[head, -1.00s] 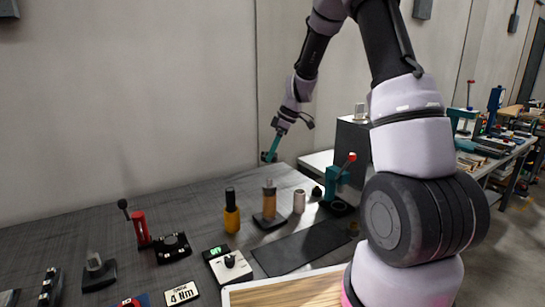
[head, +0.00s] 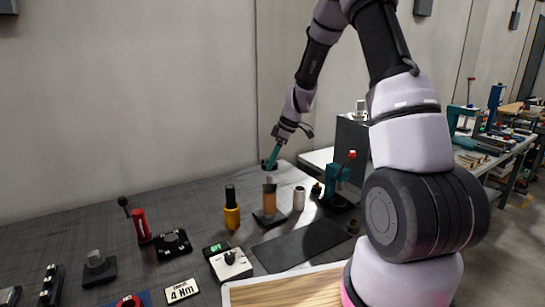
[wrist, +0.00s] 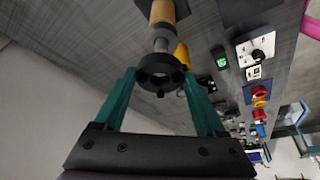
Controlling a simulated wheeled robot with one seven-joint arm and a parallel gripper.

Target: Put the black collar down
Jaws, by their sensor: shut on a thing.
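The black collar (wrist: 160,74) is a dark ring with small holes, held between the teal fingers of my gripper (wrist: 160,80) in the wrist view.
The bench's back left is clear.

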